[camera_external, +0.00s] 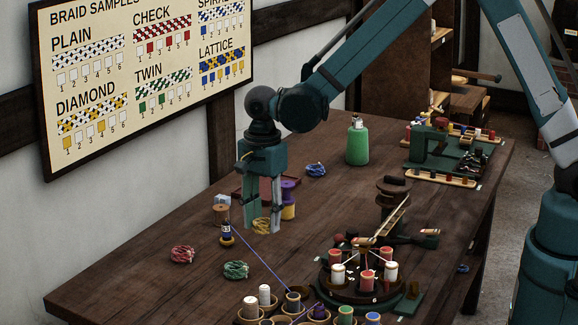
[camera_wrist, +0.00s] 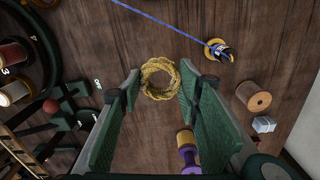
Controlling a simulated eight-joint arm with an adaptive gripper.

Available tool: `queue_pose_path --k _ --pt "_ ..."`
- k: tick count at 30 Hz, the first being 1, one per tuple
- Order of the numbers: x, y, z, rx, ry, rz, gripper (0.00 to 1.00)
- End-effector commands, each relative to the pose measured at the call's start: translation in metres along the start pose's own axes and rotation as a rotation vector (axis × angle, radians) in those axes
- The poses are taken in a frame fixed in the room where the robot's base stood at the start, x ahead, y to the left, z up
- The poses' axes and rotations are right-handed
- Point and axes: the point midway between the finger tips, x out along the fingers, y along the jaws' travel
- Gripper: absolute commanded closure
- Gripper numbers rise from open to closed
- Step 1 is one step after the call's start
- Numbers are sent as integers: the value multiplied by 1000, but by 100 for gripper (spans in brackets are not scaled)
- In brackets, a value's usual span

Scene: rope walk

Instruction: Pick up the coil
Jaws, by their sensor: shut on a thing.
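The yellow rope coil (camera_external: 262,226) is at the fingertips of my gripper (camera_external: 264,229), low over the wooden table. In the wrist view the same coil (camera_wrist: 160,79) is a ring of twisted yellow rope between the two green finger pads of my gripper (camera_wrist: 159,83). My gripper points down and is shut on the coil. The fingers partly hide the coil in the external view. I cannot tell whether it still touches the table. Other coils lie apart: a red one (camera_external: 182,254), a green one (camera_external: 236,270) and a blue one (camera_external: 315,169).
A purple and yellow spool (camera_external: 288,201) stands close behind my gripper. A blue-thread bobbin (camera_external: 226,235) stands to its left, its thread running toward the front spools. A round braiding stand (camera_external: 352,288) is at front right. A green bottle (camera_external: 357,145) stands farther back.

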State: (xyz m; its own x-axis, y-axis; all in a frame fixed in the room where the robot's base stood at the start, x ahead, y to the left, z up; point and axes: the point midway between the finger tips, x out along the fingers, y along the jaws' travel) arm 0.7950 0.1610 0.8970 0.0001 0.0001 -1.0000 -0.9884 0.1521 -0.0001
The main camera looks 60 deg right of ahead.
Motion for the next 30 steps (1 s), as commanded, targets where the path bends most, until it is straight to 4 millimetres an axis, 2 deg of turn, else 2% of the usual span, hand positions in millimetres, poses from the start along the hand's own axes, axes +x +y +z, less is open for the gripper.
queue_pose_path --k 3,10,30 --pt "-18 0 0 0 0 0 78" --pt "-39 0 0 0 0 0 78" --pt "-42 0 0 0 0 0 78"
